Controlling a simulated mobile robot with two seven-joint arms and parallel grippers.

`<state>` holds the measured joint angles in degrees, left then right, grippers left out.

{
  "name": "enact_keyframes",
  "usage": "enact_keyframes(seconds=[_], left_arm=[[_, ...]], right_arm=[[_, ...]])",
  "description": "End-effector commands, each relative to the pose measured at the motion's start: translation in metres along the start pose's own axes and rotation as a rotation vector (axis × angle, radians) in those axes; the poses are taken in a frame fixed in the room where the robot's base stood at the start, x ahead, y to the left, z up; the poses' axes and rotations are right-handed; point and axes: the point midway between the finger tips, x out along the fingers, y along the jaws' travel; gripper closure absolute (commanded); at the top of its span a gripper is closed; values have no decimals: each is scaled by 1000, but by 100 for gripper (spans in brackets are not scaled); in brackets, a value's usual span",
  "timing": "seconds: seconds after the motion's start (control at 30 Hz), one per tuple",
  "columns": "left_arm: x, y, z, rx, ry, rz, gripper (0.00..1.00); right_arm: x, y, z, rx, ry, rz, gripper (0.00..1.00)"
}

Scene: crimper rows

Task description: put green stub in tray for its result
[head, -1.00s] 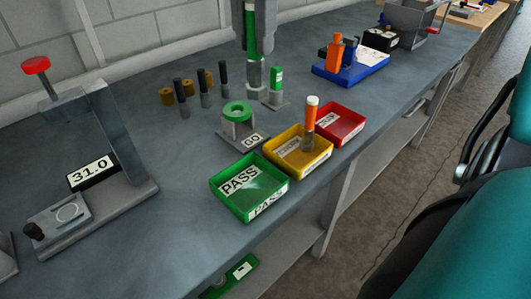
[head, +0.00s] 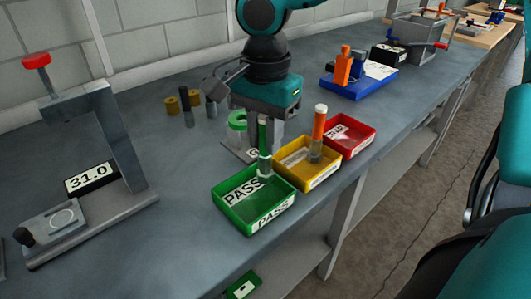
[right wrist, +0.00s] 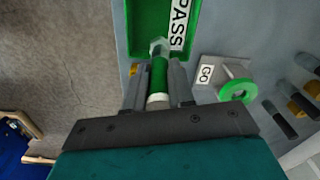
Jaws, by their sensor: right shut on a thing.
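The green stub (head: 264,140) stands upright in my right gripper (head: 264,122), its grey lower end at the back right part of the green PASS tray (head: 251,231). I cannot tell whether it touches the tray floor. In the right wrist view, the stub (right wrist: 159,76) sits between the two fingers of the shut gripper (right wrist: 158,84), its far end over the green tray (right wrist: 133,30). An orange stub (head: 318,125) stands in the yellow tray (head: 323,176). A red tray (head: 357,147) lies beyond it. My left gripper is out of view.
The GO gauge with its green ring (right wrist: 237,90) stands close to the tray, partly hidden by my arm in the head view. A press with a 31.0 display (head: 92,177) stands left. Dark pegs (head: 187,110) and a blue fixture (head: 358,84) stand behind.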

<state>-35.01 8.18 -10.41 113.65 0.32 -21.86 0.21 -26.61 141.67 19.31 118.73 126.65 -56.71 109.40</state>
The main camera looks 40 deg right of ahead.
Motion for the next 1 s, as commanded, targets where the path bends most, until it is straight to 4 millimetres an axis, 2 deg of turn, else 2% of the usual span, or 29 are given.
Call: enact_keyframes(seconds=[0.1,0.2,0.63,0.67,0.9,1.0], left_arm=[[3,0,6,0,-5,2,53],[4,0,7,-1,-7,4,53],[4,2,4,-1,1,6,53],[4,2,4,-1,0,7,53],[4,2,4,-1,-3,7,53],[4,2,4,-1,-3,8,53]], right_arm=[[22,1,0,0,1,6,100],[33,1,0,0,1,4,100],[39,0,0,0,0,1,100],[38,0,0,0,0,2,75],[37,0,0,0,0,2,52],[37,0,0,0,0,2,51]])
